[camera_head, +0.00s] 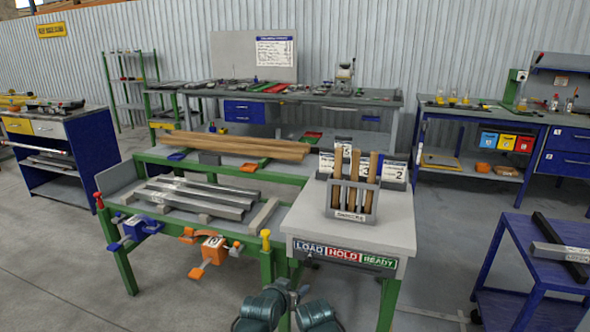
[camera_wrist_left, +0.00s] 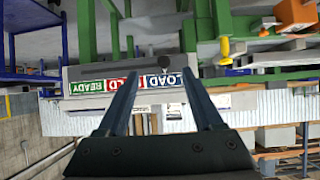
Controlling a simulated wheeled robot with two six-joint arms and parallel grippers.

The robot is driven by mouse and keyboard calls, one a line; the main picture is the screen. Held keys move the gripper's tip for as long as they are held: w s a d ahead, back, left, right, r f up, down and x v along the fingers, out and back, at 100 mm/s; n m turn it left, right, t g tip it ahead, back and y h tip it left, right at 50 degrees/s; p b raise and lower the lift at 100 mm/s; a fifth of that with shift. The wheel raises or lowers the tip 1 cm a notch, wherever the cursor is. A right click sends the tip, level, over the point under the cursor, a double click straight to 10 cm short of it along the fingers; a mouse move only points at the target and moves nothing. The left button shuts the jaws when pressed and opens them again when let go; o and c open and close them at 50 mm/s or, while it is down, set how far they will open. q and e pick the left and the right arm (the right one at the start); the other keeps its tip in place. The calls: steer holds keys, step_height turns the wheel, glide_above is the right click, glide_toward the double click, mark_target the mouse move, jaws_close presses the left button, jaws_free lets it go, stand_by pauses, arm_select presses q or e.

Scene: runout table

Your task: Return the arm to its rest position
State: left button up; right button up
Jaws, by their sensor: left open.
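My left gripper (camera_head: 291,291) is low at the bottom middle of the head view, in front of the runout table, with teal arm links beside it. In the left wrist view, which is upside down, its two fingers (camera_wrist_left: 158,74) stand apart with nothing between them. Beyond them is the table's front sign (camera_head: 345,255), reading LOAD, HOLD, READY; the sign (camera_wrist_left: 125,84) shows inverted in the wrist view. I cannot make out my right gripper in either view.
A grey rack (camera_head: 352,207) with wooden handles stands on the light tabletop (camera_head: 302,222). Metal bars (camera_head: 190,198) lie on the green-framed table at left, with an orange clamp (camera_head: 212,248) at its front. A blue cart (camera_head: 540,262) stands at right. Floor at lower left is clear.

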arm_select(q)
steer(key=s+a+r+g+y+p, duration=0.2)
steer(key=s+r+g+p, duration=0.2)
steer(key=s+p, duration=0.4)
steer(key=s+a+r+g+y+p, duration=0.3)
steer(key=s+g+p, duration=0.4)
steer(key=s, duration=0.4)
steer(key=shift+s+r+g+p, duration=0.25)
steer(key=shift+r+g+p, duration=0.05)
steer(key=shift+r+p, duration=0.2)
arm_select(e)
step_height(320, 180, up, 18)
steer(key=shift+r, duration=0.15)
arm_select(q)
steer(key=shift+w, duration=0.1)
arm_select(e)
steer(key=shift+d, duration=0.1)
